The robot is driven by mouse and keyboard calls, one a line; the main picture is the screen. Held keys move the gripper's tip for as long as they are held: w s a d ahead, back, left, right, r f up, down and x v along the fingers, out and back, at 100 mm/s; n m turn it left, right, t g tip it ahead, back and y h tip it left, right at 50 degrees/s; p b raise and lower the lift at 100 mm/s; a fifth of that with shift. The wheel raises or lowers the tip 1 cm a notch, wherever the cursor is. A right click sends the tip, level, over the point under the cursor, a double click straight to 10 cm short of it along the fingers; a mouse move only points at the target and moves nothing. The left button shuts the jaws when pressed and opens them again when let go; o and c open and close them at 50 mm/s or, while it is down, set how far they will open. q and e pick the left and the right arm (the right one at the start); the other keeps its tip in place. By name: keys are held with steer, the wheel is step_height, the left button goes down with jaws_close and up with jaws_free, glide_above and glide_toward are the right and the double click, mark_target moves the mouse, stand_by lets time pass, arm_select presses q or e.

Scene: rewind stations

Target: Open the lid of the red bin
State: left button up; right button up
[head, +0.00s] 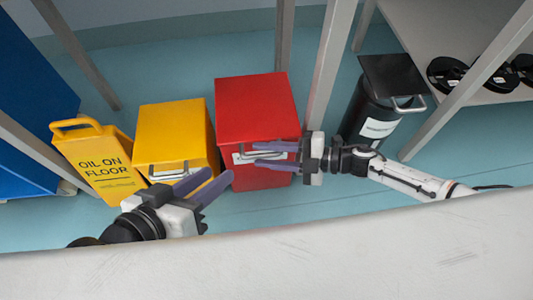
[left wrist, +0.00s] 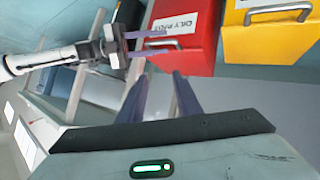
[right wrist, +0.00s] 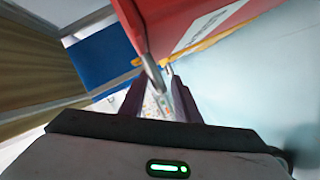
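The red bin (head: 256,108) stands on the floor in the middle of the head view, its lid down. Its front has a white label and a metal handle, which shows in the right wrist view (right wrist: 152,72). My right gripper (head: 258,154) is at the bin's front, fingers parted. In the right wrist view the handle reaches toward the gap between the fingertips; whether they touch it I cannot tell. My left gripper (head: 219,175) is open and empty, in front of the gap between the red and yellow bins.
A yellow bin (head: 172,130) stands left of the red one, with a yellow "OIL ON FLOOR" sign (head: 98,165) beyond it. A black bin (head: 368,112) stands to the right, past a grey table leg (head: 328,70). A pale surface (head: 300,255) fills the foreground.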

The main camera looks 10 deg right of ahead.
jaws_close()
steer(key=shift+r, duration=0.1)
